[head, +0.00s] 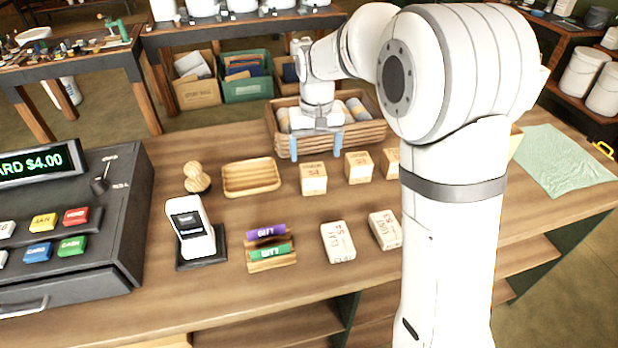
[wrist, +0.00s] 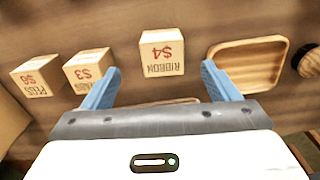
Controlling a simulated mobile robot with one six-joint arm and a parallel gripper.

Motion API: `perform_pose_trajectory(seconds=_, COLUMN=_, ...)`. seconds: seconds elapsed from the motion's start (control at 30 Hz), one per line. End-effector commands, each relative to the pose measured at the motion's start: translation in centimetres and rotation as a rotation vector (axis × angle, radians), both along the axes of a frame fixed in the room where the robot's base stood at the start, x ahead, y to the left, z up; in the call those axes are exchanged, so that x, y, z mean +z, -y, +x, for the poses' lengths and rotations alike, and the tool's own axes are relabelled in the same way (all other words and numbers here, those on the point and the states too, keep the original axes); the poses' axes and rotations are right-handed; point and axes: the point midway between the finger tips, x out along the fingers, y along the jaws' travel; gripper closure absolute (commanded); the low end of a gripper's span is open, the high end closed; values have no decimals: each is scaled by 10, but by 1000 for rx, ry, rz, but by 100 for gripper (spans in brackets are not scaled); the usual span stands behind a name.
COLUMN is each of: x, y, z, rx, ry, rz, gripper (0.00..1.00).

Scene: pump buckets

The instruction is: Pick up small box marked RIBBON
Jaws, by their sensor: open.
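The small box marked RIBBON $4 stands on the wooden counter. In the wrist view the box (wrist: 162,53) lies ahead of and between my blue fingertips, its marked face toward the camera. In the head view it appears to be the cream box (head: 313,178) nearest the wooden tray. My gripper (head: 316,151) is open and empty above the counter, in front of the basket and just behind the box. Both fingers also show in the wrist view (wrist: 161,72), apart from the box.
A box marked $3 (wrist: 88,70) and a PEGS box (wrist: 36,79) stand to one side of the RIBBON box. A wooden tray (head: 251,177) is on its other side. A basket of rolls (head: 365,133) is behind. Two packets (head: 338,242) lie nearer the front.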

Motion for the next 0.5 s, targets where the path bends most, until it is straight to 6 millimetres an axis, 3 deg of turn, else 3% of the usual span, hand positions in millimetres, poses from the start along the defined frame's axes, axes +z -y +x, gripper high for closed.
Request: perform_pose_trajectory(seconds=0.5, x=-61, y=-5, z=9, rx=3, ry=-12, rz=-3, gripper=18)
